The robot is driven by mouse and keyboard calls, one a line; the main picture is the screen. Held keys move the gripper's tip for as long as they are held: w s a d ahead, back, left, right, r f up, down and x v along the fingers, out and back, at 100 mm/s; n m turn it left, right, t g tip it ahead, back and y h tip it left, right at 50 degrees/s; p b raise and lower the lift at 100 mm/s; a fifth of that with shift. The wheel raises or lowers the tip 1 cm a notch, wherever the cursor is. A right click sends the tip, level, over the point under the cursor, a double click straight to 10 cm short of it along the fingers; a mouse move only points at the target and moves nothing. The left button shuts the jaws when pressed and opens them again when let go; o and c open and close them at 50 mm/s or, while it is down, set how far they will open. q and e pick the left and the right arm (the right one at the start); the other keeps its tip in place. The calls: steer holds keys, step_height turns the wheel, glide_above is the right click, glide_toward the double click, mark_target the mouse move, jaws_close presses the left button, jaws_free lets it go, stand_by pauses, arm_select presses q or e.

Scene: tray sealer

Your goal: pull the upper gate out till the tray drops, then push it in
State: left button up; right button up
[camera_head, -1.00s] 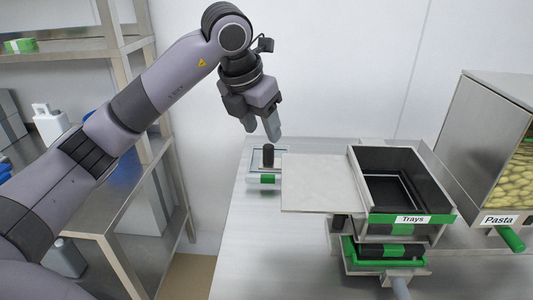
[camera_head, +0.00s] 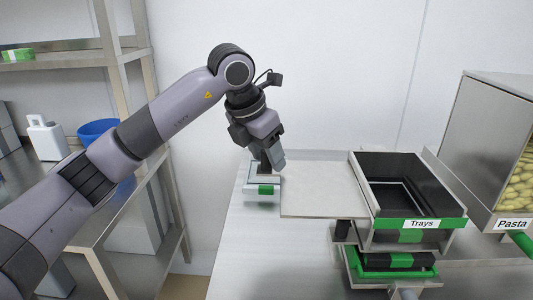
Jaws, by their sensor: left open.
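The tray dispenser, a dark open box (camera_head: 408,177) labelled "Trays", stands at the right with a green front edge. A flat pale plate (camera_head: 322,192), which looks like the upper gate, sticks out from its left side. At the plate's left end is a small pale block with a green patch (camera_head: 265,190); the dark upright knob above it is mostly hidden by my gripper. My left gripper (camera_head: 272,163) is open and points down at this knob; I cannot tell whether the fingers straddle or touch it. My right gripper is out of view.
Below the dispenser a black and green tray (camera_head: 396,261) sits in a lower holder. A metal bin labelled "Pasta" (camera_head: 483,143) stands close on the right. Metal shelving (camera_head: 108,225) is at the left. The worktop (camera_head: 270,255) at front left is clear.

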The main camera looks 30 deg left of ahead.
mark_target(319, 167)
arm_select(q)
jaws_close()
steer(key=shift+w+d+r, duration=0.1)
steer(key=shift+d, duration=0.2)
steer(key=w+d+p, duration=0.1)
steer(key=d, duration=0.1)
steer(key=w+d+p, duration=0.1)
steer(key=d, duration=0.2)
steer(key=w+d, duration=0.1)
steer(key=d, duration=0.1)
steer(key=shift+w+d+p, duration=0.2)
steer(key=shift+w+p, duration=0.1)
steer(key=shift+p, duration=0.1)
steer(key=shift+w+d, duration=0.2)
steer(key=shift+d, duration=0.1)
steer(key=shift+w+d, duration=0.1)
steer(key=shift+d, duration=0.05)
jaws_free()
